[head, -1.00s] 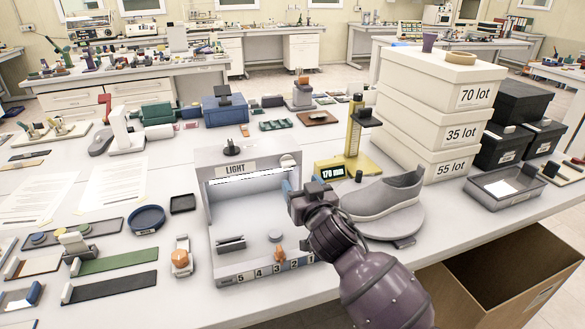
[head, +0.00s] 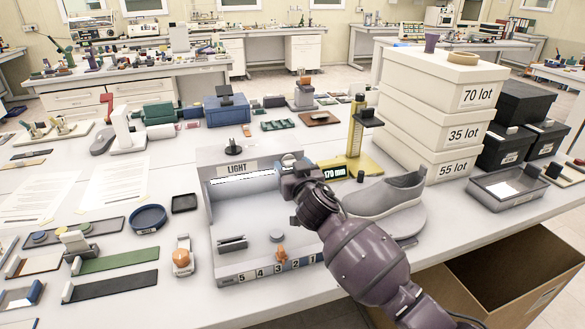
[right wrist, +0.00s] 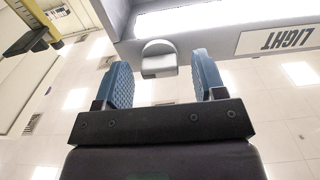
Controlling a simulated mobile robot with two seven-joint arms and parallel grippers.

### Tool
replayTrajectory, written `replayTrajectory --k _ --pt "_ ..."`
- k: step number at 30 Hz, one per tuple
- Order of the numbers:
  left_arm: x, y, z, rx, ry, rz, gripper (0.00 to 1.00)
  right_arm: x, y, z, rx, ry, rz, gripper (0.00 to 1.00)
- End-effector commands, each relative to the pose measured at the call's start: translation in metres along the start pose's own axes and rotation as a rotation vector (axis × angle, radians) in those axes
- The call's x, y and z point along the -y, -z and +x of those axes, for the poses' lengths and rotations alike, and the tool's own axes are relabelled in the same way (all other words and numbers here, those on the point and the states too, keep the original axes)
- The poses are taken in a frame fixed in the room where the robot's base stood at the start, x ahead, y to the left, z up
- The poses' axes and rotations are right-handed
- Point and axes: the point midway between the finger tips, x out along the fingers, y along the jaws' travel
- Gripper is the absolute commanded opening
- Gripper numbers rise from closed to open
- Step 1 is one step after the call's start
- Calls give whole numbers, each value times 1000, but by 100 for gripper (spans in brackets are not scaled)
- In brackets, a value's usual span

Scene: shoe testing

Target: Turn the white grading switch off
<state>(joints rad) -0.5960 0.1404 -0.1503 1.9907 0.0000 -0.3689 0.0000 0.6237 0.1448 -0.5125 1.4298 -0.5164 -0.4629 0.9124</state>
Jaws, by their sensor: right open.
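In the head view the switch (head: 289,158) shows just above my right gripper (head: 288,172). In the right wrist view my gripper (right wrist: 162,72) is open, with its blue ribbed fingers on either side of the switch and a gap visible at each side. Whether the fingers overlap it in depth is hard to tell. A bright strip (head: 240,178) glows under the box's upper edge. My left gripper is not in view.
A yellow height gauge (head: 355,130) and a grey shoe (head: 385,193) on a round stand are close right of my right arm. Stacked lot boxes (head: 432,105) stand behind them. An orange pointer (head: 281,252) sits at the box's numbered front edge.

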Motion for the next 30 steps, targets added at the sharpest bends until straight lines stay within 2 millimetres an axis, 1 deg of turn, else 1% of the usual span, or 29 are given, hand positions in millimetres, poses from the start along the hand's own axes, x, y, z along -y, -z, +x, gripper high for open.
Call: replayTrajectory --k 1,9,10,20,26,30 --pt "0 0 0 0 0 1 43 0 0 0 0 0 0 59" --pt "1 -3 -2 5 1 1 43 0 0 0 0 0 0 18" --pt "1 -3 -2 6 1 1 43 0 0 0 0 0 0 14" --pt "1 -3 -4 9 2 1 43 0 0 0 0 0 -51 15" --pt "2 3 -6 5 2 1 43 0 1 0 1 -2 -169 15" --pt "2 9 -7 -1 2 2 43 0 2 0 0 -1 -290 15"
